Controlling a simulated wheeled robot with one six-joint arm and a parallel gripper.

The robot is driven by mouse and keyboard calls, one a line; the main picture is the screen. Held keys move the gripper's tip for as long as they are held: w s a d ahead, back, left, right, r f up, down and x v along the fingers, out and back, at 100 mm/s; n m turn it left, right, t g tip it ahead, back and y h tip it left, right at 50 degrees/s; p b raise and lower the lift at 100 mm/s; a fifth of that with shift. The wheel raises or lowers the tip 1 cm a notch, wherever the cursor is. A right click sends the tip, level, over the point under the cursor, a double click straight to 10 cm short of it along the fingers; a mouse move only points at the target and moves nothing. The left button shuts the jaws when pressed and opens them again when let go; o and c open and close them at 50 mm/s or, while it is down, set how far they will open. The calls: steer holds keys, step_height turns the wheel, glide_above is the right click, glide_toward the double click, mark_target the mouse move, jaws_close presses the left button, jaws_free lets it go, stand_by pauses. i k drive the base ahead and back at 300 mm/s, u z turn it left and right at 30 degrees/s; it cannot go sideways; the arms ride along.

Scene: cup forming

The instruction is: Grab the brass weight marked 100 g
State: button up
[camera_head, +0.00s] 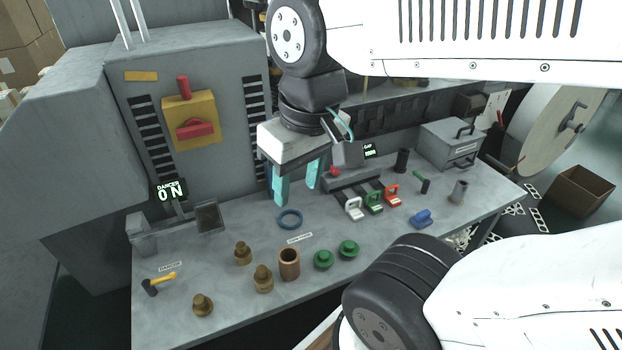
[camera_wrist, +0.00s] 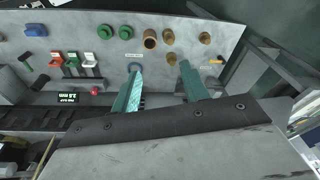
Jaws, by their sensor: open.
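Three brass knobbed weights stand on the grey bench at the front left: a rear one (camera_head: 243,253), a front middle one (camera_head: 263,278) and a front left one (camera_head: 203,305). Their marks are too small to read, so I cannot tell which is 100 g. In the wrist view brass weights show beyond the fingers (camera_wrist: 169,36) (camera_wrist: 204,38), and one (camera_wrist: 171,59) is close to a fingertip. My gripper (camera_head: 297,196) is open and empty above the bench, behind and right of the weights. Its two teal fingers also show in the wrist view (camera_wrist: 161,67).
A brown cup (camera_head: 289,264) stands right beside the middle weight. Two green weights (camera_head: 323,259) (camera_head: 348,249) are farther right, a blue ring (camera_head: 289,219) behind. A hammer (camera_head: 160,283) lies left. Coloured padlock-like pieces (camera_head: 374,203) and a grey machine (camera_head: 215,110) stand behind.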

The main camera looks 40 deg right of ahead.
mark_target(202, 306)
steer(key=z, duration=1.2)
steer(key=k, duration=0.9)
steer(key=u, duration=0.65)
